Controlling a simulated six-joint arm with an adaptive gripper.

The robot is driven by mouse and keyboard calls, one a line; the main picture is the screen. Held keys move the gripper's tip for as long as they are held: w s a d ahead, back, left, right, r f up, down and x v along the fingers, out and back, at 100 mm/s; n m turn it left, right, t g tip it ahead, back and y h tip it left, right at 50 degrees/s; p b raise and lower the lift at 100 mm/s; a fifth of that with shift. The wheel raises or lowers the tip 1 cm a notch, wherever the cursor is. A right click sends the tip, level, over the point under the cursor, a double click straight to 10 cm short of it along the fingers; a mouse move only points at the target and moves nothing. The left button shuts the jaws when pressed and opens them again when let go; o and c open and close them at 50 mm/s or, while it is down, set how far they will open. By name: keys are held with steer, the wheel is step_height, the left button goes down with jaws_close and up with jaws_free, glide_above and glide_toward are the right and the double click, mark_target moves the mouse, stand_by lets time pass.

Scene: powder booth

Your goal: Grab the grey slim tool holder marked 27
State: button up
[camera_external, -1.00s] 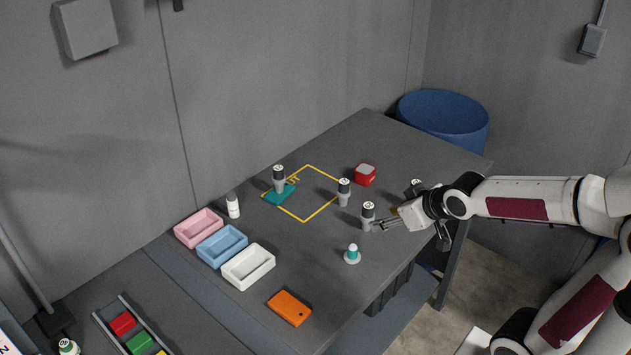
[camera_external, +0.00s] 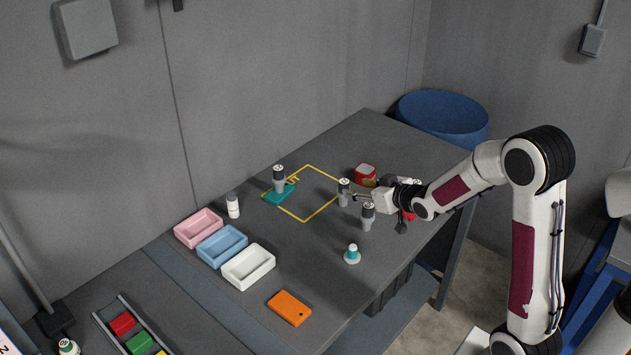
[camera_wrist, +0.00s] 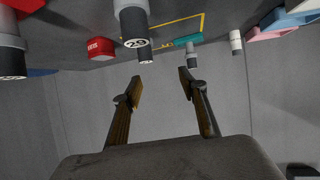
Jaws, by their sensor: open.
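Several grey tool holders with dark upper parts and pale round tops stand on the table. One holder (camera_external: 344,192) is just beyond my gripper tips, another (camera_external: 368,217) stands nearer the camera, and a third (camera_external: 279,180) is on a teal block (camera_external: 277,198). My gripper (camera_external: 357,196) is open and empty, low over the table and pointing left. In the wrist view the open fingers (camera_wrist: 162,75) have nothing between them. A near holder (camera_wrist: 133,25) there has a label that looks like 29. The other labels are too small to read, so I cannot tell which is 27.
A red box (camera_external: 366,174) stands behind my gripper. Pink (camera_external: 199,228), blue (camera_external: 222,246) and white (camera_external: 248,267) trays, a white bottle (camera_external: 233,206), a teal-and-white piece (camera_external: 352,254) and an orange case (camera_external: 290,308) lie left and front. The yellow-outlined area (camera_external: 304,221) is mostly clear.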

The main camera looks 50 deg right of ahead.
mark_target(347, 183)
steer(key=shift+t, duration=0.8)
steer(key=w+d+f, duration=0.2)
steer(key=d+f, duration=0.1)
steer(key=shift+w+d+f, duration=0.15)
steer(key=shift+w+f, duration=0.15)
steer(key=shift+w, duration=0.1)
steer(key=shift+x, duration=1.3)
steer(key=shift+d+x, duration=0.15)
steer(key=shift+x, duration=0.45)
steer(key=shift+d+x, duration=0.15)
steer(key=shift+x, duration=1.8)
steer(key=shift+d, duration=0.1)
